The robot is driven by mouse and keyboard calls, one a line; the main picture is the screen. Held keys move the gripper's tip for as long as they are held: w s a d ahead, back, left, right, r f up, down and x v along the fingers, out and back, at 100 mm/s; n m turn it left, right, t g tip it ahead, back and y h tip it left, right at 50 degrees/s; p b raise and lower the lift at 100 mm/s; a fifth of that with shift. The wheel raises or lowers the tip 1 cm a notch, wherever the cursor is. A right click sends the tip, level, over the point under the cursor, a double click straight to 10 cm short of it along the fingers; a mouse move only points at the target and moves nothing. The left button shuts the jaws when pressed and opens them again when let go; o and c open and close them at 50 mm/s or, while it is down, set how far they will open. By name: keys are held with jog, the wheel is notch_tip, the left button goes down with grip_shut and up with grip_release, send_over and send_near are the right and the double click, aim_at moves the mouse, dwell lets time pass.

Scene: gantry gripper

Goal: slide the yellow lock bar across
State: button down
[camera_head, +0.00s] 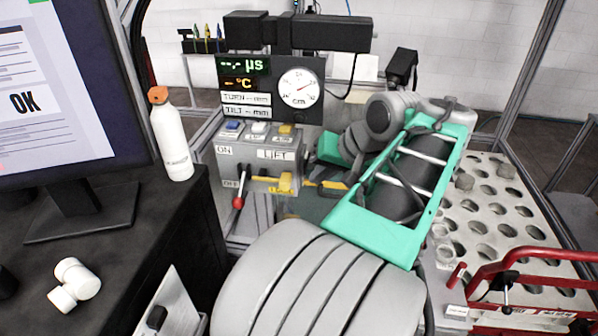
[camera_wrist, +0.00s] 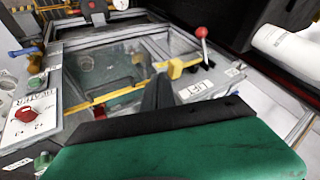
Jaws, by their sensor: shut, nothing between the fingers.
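The yellow lock bar (camera_head: 284,184) shows in the head view low on the front of the grey control box, beside the LIFT label. In the wrist view the yellow bar (camera_wrist: 176,68) lies across the frame edge of a clear-panelled case, just beyond my fingertips. My gripper (camera_wrist: 160,82) is shut and empty, its dark fingers pointing at the bar. Whether the fingertips touch the bar I cannot tell. In the head view my arm hides most of the gripper and the area right of the bar.
A red-knobbed lever (camera_head: 238,201) hangs on the box left of the bar; it also shows in the wrist view (camera_wrist: 202,32). A white bottle (camera_head: 171,135) stands on the dark desk. A perforated plate (camera_head: 490,205) and a red-handled frame (camera_head: 525,277) are at right.

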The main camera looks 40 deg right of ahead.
aim_at(286, 181)
jog(key=w+r+x, duration=0.1)
jog(key=x, duration=0.8)
jog(key=shift+m, duration=0.3)
jog(key=shift+w, duration=0.1)
